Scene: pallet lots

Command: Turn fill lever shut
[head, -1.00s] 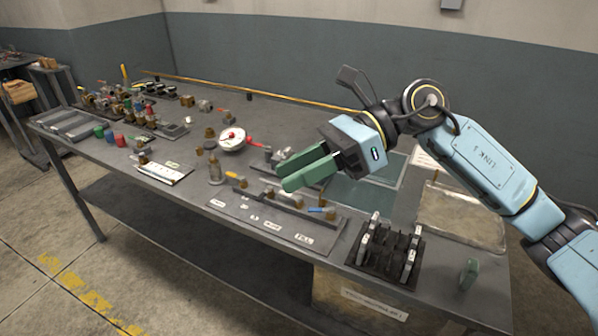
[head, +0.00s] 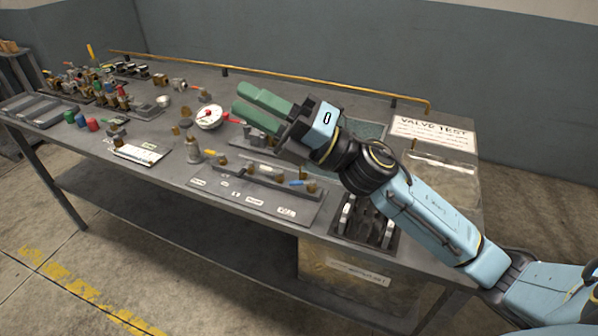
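A blue lever (head: 297,183) sits on a small brass valve at the right end of a pipe row, on a grey labelled plate (head: 245,207). The label below it (head: 286,212) seems to read FILL. The lever lies roughly along the pipe row. My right gripper (head: 239,98) has two green fingers, spread apart with nothing between them. It is raised above the bench, behind and left of the blue lever in the picture, not touching it. My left gripper is not in view.
A round gauge with a red pointer (head: 209,117) stands left of my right gripper. A dark rack (head: 350,226) is just right of the plate, partly behind my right arm. A VALVE TEST sign (head: 432,130) and clear tray (head: 445,180) lie at the right.

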